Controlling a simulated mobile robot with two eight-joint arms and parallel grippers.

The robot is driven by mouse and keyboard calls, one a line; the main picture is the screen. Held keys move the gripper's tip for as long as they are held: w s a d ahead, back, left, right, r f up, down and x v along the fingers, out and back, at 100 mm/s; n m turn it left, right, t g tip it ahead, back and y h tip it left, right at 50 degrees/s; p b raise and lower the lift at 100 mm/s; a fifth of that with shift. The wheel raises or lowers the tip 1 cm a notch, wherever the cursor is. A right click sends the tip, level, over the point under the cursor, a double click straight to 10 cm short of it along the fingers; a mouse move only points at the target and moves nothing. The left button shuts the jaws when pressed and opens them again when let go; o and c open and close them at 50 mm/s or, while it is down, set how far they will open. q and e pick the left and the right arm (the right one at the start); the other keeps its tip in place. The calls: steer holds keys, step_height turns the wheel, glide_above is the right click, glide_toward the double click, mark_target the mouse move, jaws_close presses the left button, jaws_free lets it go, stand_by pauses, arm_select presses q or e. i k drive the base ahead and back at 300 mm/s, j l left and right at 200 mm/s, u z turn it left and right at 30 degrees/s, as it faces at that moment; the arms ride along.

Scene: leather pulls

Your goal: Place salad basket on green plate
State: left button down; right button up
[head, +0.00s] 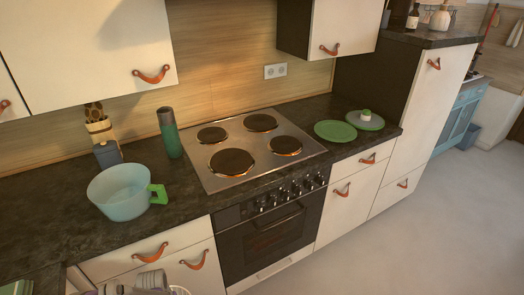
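The likely salad basket is a pale blue, translucent round bowl (119,192) with a green handle on its right side. It stands upright on the dark counter, left of the stove, and looks empty. A flat green plate (335,131) lies on the counter right of the stove, with nothing on it. Just behind it and to the right is a second round green piece (364,124) with a small pale knob or item at its middle. I cannot tell whether that is a lid or a plate. Neither of my grippers is in view.
The stove (250,149) with dark burners lies between bowl and plates. A green bottle (169,134) and a utensil holder (101,129) stand behind the bowl. An upper cabinet (330,28) hangs above the right counter. Dishes (152,282) sit below the counter's front edge.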

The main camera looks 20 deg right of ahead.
mark_target(336, 130)
steer(key=l+z, duration=0.2)
steer(key=z, duration=0.15)
steer(key=i+l+z, duration=0.15)
steer(key=z, duration=0.2)
steer(key=i+l+z, duration=0.2)
steer(key=l, duration=0.25)
steer(key=i+l+z, duration=0.25)
steer(key=i+l, duration=0.8)
steer(key=l+z, duration=0.05)
steer(key=l, duration=0.05)
